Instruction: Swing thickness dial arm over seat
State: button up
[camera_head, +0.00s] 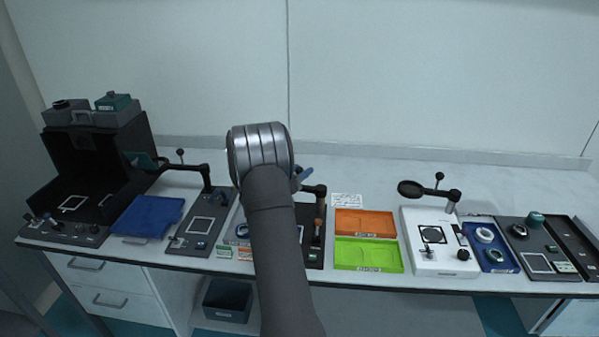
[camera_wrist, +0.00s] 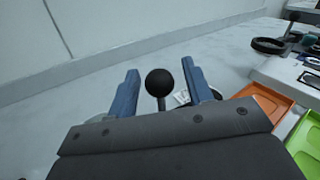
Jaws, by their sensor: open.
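My gripper (camera_wrist: 160,72) is open, with its two blue fingers on either side of a black ball knob (camera_wrist: 159,84) on a thin dark stem. I cannot tell whether either finger touches the knob. In the head view my arm hides most of the gripper, and one blue finger shows beside the wrist. Just below it is part of a black swing arm (camera_head: 315,189) on a dark station (camera_head: 314,252). A white-outlined square, perhaps the seat, is partly visible there. The dial itself is hidden or cannot be made out.
A dark station with another swing arm (camera_head: 189,168) and knob is at left, beside a blue tray (camera_head: 148,214). Orange (camera_head: 364,222) and green (camera_head: 367,255) trays lie to the right. Beyond them is a white station (camera_head: 416,262) with a ring-ended arm (camera_head: 428,190). The bench behind is mostly clear.

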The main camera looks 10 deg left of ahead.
jog(key=shift+c, duration=0.3)
grip_shut()
jog(key=shift+s, duration=0.1)
jog(key=shift+s+d+r+n+t+y, duration=0.1)
jog(key=shift+s+n+t+y, duration=0.45)
jog(key=shift+n+y, duration=0.75)
jog(key=shift+s+d+f+n+t+y, duration=0.1)
jog(key=shift+s+n+t+y, duration=0.5)
jog(key=shift+y, duration=1.1)
jog(key=shift+s+d+r+n+t+y, duration=0.1)
jog(key=shift+s+n+t+y, duration=0.25)
jog(key=shift+s+n+y, duration=0.7)
jog(key=shift+w+y, duration=0.3)
jog(key=shift+y, duration=0.15)
